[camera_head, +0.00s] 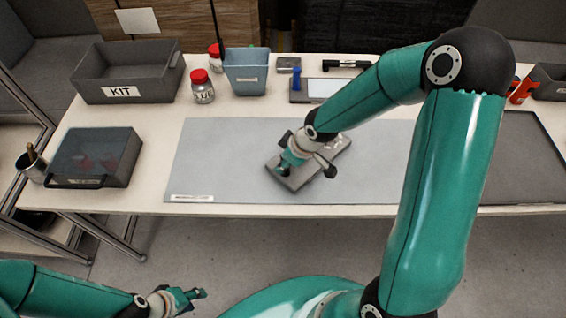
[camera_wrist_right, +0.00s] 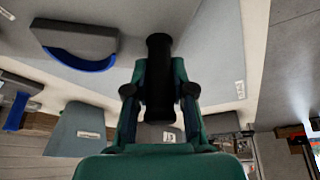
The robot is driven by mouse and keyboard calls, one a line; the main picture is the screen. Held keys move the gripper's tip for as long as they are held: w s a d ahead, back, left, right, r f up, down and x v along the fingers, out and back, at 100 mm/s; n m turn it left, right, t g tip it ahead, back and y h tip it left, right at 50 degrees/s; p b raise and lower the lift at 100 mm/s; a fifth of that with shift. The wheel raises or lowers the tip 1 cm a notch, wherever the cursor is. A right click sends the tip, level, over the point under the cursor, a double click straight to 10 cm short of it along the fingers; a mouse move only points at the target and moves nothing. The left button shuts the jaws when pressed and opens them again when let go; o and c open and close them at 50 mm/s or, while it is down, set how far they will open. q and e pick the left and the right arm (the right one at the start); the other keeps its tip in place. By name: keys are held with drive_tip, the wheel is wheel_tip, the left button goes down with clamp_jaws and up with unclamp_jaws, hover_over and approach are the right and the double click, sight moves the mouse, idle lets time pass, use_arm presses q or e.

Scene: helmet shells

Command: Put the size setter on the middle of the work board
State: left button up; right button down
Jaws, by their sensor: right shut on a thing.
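In the right wrist view, a dark upright part (camera_wrist_right: 160,75) shows between the fingers; whether the block touches the board is hard to tell. My left gripper (camera_head: 190,297) is in front of the table, low in the head view, away from the board; its jaws are too small to judge.
A KIT bin (camera_head: 125,85), red-capped jar (camera_head: 202,88) and blue bin (camera_head: 245,72) stand at the back. A dark case (camera_head: 95,158) is left of the board. My right arm hides the board's right part. A grey piece with a blue edge (camera_wrist_right: 75,42) shows in the wrist view.

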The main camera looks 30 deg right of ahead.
drive_tip(key=shift+f, duration=0.1)
drive_tip(key=c, duration=1)
unclamp_jaws()
drive_tip(key=shift+r, duration=0.2)
drive_tip(key=shift+r, duration=0.25)
drive_tip(key=p+v, duration=0.2)
drive_tip(key=v, duration=0.2)
drive_tip(key=shift+d+r, duration=0.1)
drive_tip(key=v, duration=0.7)
drive_tip(key=shift+s, duration=0.2)
